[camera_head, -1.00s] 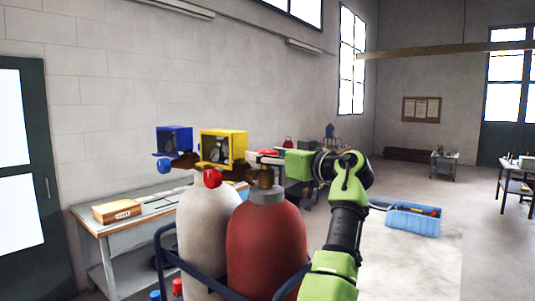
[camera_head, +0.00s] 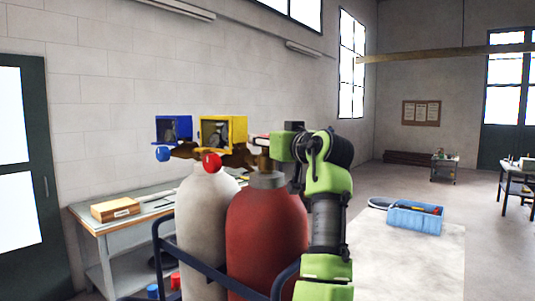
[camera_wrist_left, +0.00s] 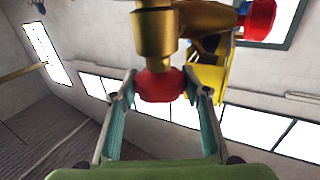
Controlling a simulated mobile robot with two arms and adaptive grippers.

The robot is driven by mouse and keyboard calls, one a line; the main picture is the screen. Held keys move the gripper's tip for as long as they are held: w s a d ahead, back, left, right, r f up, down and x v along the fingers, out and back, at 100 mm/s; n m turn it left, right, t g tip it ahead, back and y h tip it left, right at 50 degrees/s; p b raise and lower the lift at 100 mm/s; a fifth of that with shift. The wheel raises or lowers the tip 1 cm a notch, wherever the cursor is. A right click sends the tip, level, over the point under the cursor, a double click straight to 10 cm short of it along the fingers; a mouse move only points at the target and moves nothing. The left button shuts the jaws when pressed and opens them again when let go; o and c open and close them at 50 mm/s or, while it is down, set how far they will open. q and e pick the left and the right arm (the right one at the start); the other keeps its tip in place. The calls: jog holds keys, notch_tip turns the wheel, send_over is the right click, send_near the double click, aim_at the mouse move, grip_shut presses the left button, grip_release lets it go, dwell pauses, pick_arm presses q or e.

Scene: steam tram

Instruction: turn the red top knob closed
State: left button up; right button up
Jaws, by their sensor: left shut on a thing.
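A red knob (camera_wrist_left: 160,84) on a brass valve (camera_wrist_left: 154,32) sits between the two fingers of my left gripper (camera_wrist_left: 159,76) in the left wrist view. The fingers are shut on its sides. In the head view my green and black arm reaches over the red cylinder (camera_head: 267,230) to its brass valve; the wrist largely hides the gripped knob there. A second red knob (camera_head: 212,162) is on the white cylinder (camera_head: 205,225) and stands free; a red knob also shows at the top right of the wrist view (camera_wrist_left: 258,18). My right gripper is not in view.
Yellow (camera_head: 223,131) and blue (camera_head: 174,129) box-shaped gauges stand close to the valves. A blue frame (camera_head: 200,268) surrounds the cylinders. A workbench (camera_head: 90,221) with a wooden box (camera_head: 115,209) is behind left. A blue crate (camera_head: 414,218) lies to the right.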

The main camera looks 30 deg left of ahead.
pick_arm(q)
jog(key=m+t+h+b, duration=0.1)
jog(key=t, duration=0.1)
jog(key=m+t+h+b, duration=0.2)
jog(key=shift+s+a+m+h, duration=0.15)
jog(key=shift+m+h, duration=0.15)
jog(key=m+t+h+b, duration=0.1)
jog(key=m+t+h, duration=0.1)
jog(key=h, duration=0.1)
jog(key=shift+m+t, duration=0.3)
jog(key=shift+r+m+t+h+b, duration=0.1)
jog(key=shift+m+t+h+b, duration=0.35)
jog(key=shift+h, duration=0.45)
jog(key=o, duration=1.2)
jog(key=shift+c, duration=0.2)
jog(key=v, duration=0.8)
